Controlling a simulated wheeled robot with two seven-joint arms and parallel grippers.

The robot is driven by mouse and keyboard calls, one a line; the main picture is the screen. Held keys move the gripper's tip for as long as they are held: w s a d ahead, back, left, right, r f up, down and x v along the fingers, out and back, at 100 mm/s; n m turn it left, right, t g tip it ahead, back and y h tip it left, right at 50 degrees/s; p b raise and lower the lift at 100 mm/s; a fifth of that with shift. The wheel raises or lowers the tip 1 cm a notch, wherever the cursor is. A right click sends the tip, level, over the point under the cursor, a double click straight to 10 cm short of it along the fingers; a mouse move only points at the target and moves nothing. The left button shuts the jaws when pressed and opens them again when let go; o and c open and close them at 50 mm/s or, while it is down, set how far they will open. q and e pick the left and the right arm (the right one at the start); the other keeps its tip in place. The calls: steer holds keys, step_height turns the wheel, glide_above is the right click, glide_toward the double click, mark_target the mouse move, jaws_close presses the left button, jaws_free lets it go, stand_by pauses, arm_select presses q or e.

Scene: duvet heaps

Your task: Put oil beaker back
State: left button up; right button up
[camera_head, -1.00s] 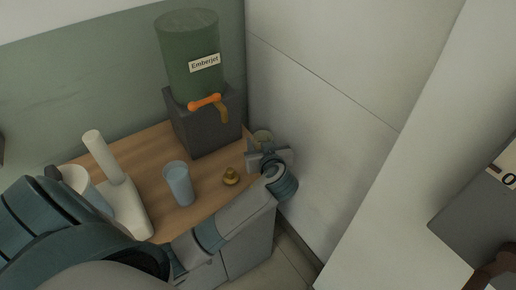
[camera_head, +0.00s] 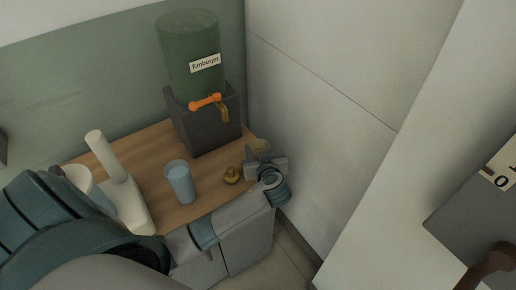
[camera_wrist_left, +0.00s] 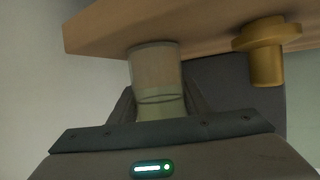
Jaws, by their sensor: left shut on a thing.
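The oil beaker (camera_wrist_left: 157,75) is a small clear cylinder with a pale yellowish tint. My left gripper (camera_wrist_left: 160,100) is shut on it, with one finger on each side. In the head view the left gripper (camera_head: 266,162) is at the right end of the wooden counter (camera_head: 150,150), near the wall. The beaker (camera_head: 262,144) shows only in part behind it there. I cannot tell whether the beaker touches the counter. My right gripper is not in view.
A green drum (camera_head: 190,55) labelled "Emberjet" with an orange-handled tap stands on a dark block (camera_head: 205,125). A small brass piece (camera_head: 232,175), a blue cup (camera_head: 179,182) and a white stand (camera_head: 130,200) are on the counter. The pale wall (camera_head: 310,120) is close on the right.

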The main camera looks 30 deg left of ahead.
arm_select(q)
steer(key=shift+f, duration=0.2)
steer(key=o, duration=1.2)
steer(key=shift+r, duration=0.15)
steer(key=shift+r, duration=0.15)
steer(key=shift+s+d, duration=0.25)
steer(key=shift+d, duration=0.05)
steer(key=shift+b+v, duration=1.35)
steer(key=shift+v, duration=4.3)
